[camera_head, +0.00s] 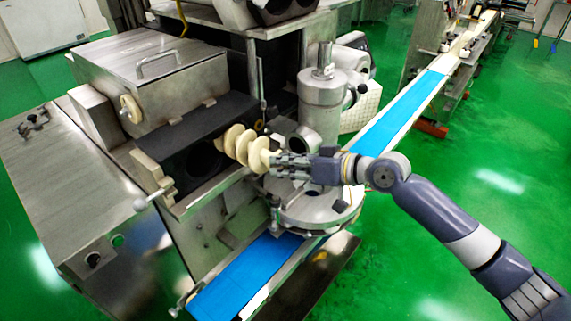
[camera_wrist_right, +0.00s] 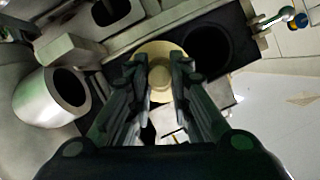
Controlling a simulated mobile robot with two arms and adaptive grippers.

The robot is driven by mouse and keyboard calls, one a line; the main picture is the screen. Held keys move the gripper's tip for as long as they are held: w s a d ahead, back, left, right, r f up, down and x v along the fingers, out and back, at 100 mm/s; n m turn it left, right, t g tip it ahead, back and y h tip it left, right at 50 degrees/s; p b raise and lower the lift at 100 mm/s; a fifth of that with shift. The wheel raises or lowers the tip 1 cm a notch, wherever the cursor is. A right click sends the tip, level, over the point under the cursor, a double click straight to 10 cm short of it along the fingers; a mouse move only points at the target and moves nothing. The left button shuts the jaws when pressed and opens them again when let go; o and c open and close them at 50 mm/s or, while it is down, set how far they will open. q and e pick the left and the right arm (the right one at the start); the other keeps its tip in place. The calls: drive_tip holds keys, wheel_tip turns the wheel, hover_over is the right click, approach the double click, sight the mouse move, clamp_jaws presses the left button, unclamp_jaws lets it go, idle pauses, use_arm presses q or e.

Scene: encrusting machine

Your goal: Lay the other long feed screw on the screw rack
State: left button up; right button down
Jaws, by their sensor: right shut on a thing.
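A cream-coloured long feed screw (camera_head: 238,143) with wide spiral flights shows in the head view at the machine's dark opening. My right gripper (camera_head: 272,164) is shut on its near end, and the screw points away from it toward the machine. How much of the screw sits inside the opening I cannot tell. In the right wrist view the screw's round end (camera_wrist_right: 160,78) lies between the two fingers of my right gripper (camera_wrist_right: 160,88). The screw rack cannot be made out in either view. My left gripper is not in view.
A dark round bore (camera_head: 203,158) is open beside the screw; it also shows in the wrist view (camera_wrist_right: 208,52). A metal cylinder (camera_head: 320,103) stands close behind my right gripper. A blue conveyor belt (camera_head: 240,279) runs below. Green floor is free at right.

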drive_tip(key=c, duration=1.4)
unclamp_jaws()
drive_tip(key=shift+w, duration=0.1)
drive_tip(key=shift+o, duration=0.2)
drive_tip(key=shift+o, duration=0.9)
drive_tip(key=v, duration=0.7)
drive_tip(key=shift+d+p, duration=0.2)
drive_tip(key=shift+p, duration=0.25)
drive_tip(key=shift+a, duration=0.1)
